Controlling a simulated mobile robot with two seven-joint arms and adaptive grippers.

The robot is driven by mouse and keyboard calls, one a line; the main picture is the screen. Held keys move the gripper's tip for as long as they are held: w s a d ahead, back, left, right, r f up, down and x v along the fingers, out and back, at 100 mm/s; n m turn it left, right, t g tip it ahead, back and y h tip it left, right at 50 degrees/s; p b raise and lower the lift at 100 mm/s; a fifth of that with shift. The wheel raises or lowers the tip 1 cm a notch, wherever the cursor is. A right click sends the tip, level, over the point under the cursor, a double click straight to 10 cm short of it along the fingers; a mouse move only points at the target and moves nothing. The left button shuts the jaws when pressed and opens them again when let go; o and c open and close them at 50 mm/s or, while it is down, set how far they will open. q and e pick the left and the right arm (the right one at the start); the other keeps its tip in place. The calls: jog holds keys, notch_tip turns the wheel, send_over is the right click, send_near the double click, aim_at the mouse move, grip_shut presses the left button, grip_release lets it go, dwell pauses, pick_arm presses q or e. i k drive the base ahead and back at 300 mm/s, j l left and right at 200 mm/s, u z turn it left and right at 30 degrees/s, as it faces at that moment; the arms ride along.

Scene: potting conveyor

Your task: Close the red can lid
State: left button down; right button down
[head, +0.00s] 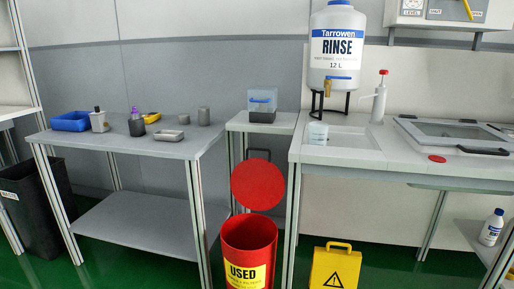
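The red can (248,240) stands on the green floor between the two tables. It is a tall red bin with a yellow label reading USED, and its lower part is cut off by the bottom of the picture. Its round red lid (257,184) is up, tilted back above the rear of the rim, so the dark inside of the can shows. A dark handle-like loop (259,155) shows just above the lid. Neither of my grippers is in the head view.
A grey table (160,146) with small containers stands left of the can. The sink counter (345,155) with the rinse tank (337,50) is on the right. A black bin (35,205) is far left.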

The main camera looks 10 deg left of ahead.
aim_at(258, 184)
jog(key=i+j+z, duration=0.2)
jog(key=i+j, duration=0.2)
jog(key=j, duration=0.25)
jog(key=i+j+z, duration=0.1)
jog(key=j, duration=0.25)
jog(key=i+j+z, duration=0.1)
jog(key=i+j, duration=0.2)
jog(key=i+j+z, duration=0.1)
jog(key=j, duration=0.35)
jog(key=i+j+z, duration=0.1)
jog(key=i+j, duration=0.15)
jog(key=j, duration=0.15)
jog(key=i+j+z, duration=0.1)
jog(key=j, duration=0.3)
jog(key=i+j+z, duration=0.1)
jog(key=j, duration=0.35)
jog(key=i+l, duration=0.05)
